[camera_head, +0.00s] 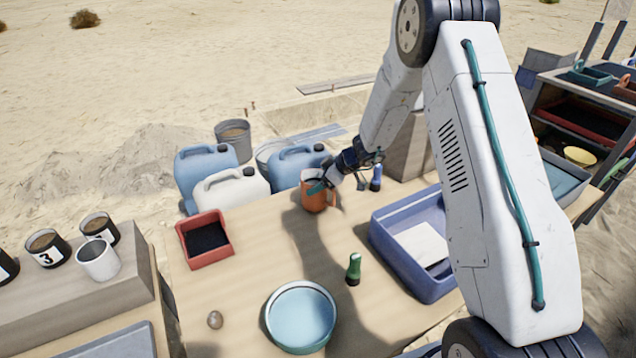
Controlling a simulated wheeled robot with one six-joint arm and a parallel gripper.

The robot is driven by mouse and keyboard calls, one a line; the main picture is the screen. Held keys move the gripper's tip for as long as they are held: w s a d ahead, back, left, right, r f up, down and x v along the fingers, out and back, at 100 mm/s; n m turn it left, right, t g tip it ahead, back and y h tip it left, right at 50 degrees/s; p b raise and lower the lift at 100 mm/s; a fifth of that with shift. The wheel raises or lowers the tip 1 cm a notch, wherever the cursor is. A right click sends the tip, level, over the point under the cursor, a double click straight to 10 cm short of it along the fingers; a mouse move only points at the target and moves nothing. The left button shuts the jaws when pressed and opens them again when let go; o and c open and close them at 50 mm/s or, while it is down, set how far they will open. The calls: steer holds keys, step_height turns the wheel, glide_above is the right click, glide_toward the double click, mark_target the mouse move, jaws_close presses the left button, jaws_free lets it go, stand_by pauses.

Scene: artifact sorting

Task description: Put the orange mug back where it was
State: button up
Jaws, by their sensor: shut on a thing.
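The orange mug (314,197) is near the far edge of the wooden table, upright, with its handle to the right. My gripper (320,187) reaches down from the upper right and is shut on the mug at its rim. The gripper covers part of the mug's top. I cannot tell whether the mug's base touches the table or is slightly above it.
On the table (258,262) are a red tray (231,247), a basin (301,318), a green bottle (353,269), a blue bottle (376,178), a stone (215,320) and a blue crate (403,271). Jerrycans (233,192) stand behind. Mid-table is clear.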

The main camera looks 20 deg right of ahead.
steer(key=shift+f, duration=0.25)
steer(key=shift+f, duration=0.15)
steer(key=o, duration=1)
